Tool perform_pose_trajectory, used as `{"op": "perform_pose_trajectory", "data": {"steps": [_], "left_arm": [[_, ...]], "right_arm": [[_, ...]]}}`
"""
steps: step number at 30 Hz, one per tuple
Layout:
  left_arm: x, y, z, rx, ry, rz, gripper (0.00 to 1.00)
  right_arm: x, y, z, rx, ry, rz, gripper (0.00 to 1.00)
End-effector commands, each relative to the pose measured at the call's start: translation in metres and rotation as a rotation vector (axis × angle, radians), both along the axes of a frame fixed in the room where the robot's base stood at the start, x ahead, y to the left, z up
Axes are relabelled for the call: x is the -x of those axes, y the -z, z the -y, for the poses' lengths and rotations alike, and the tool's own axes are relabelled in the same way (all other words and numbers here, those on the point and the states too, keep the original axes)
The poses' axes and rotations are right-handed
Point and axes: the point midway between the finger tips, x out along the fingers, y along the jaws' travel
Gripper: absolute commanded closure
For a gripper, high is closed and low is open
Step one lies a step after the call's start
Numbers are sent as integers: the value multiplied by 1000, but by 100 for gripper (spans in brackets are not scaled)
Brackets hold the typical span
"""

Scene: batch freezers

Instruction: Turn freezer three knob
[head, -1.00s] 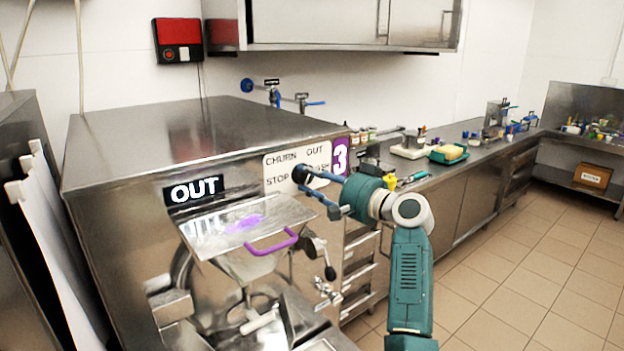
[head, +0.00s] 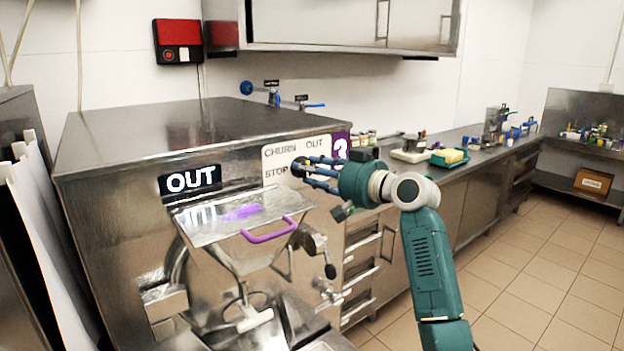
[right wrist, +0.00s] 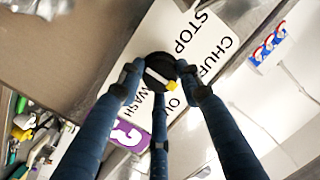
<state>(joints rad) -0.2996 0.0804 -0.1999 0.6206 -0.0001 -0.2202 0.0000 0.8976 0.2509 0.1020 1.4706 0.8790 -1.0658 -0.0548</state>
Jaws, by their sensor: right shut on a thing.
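Freezer three (head: 110,215) is a steel machine at the left of the head view, with a purple plate marked 3 (head: 340,146). Its white dial plate (head: 284,155) bears the words CHURN, OUT, STOP and, in the right wrist view, WASH. The black round knob (right wrist: 159,68) has a white bar with a yellow end, which points towards the word OUT. My right gripper (head: 308,170) is shut on the knob, its blue fingers around the rim. In the head view the fingers partly hide the knob and plate. My left gripper is not in view.
A lit sign (head: 190,180) on the freezer reads OUT. A hopper lid with a purple handle (head: 269,231) and a lever (head: 318,250) jut out below the dial. A counter (head: 470,155) with a yellow-topped teal tray (head: 450,158) runs behind my right arm. The floor at right is clear.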

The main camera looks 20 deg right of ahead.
Motion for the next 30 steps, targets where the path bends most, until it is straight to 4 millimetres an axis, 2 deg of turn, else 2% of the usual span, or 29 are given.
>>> {"op": "perform_pose_trajectory", "data": {"steps": [1, 13, 30], "left_arm": [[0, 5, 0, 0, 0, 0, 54], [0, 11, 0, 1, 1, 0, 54], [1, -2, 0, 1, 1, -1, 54]], "right_arm": [[0, 6, 0, 47, -1, 8, 91], [0, 3, -2, 404, -3, 135, 91], [1, 2, -3, 914, -6, 317, 91]]}}
